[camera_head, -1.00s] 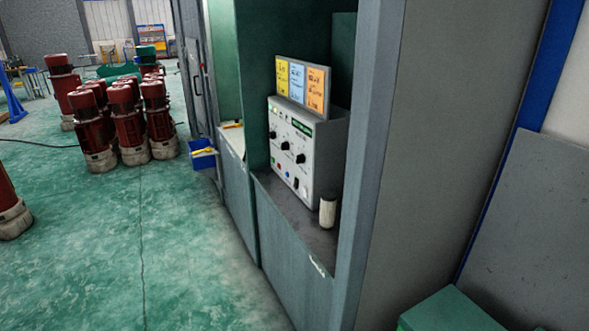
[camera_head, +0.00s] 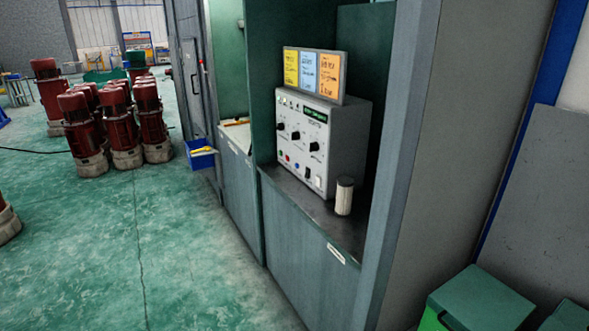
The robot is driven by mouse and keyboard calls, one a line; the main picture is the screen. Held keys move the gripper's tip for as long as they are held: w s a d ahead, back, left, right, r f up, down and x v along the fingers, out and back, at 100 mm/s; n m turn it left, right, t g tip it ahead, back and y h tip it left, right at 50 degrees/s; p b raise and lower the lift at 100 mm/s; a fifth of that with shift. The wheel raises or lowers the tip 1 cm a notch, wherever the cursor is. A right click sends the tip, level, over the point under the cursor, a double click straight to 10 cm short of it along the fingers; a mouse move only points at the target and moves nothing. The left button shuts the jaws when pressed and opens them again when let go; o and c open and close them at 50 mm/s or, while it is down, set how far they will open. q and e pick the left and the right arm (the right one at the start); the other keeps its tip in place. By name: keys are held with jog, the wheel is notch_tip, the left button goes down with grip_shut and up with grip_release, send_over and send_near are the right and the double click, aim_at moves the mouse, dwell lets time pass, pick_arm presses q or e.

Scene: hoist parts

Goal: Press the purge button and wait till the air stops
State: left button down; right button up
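A light grey control box (camera_head: 308,143) stands on a dark shelf in a green and grey cabinet, right of the picture's middle. Its front panel has black knobs, a small green display and a bottom row of small coloured buttons (camera_head: 288,160), with red and blue among them. The button labels are too small to read, so I cannot tell which one is the purge button. Three cards, yellow, pale blue and orange (camera_head: 330,74), stand on top of the box. Neither of my grippers is in view.
A pale cylinder (camera_head: 344,195) stands on the shelf (camera_head: 325,218) right of the box. The cabinet's grey side wall (camera_head: 420,140) rises at the right. A green bin (camera_head: 478,298) stands at lower right. A blue bin (camera_head: 200,155) and several red motors (camera_head: 118,125) are at left. Green floor (camera_head: 75,240) is open.

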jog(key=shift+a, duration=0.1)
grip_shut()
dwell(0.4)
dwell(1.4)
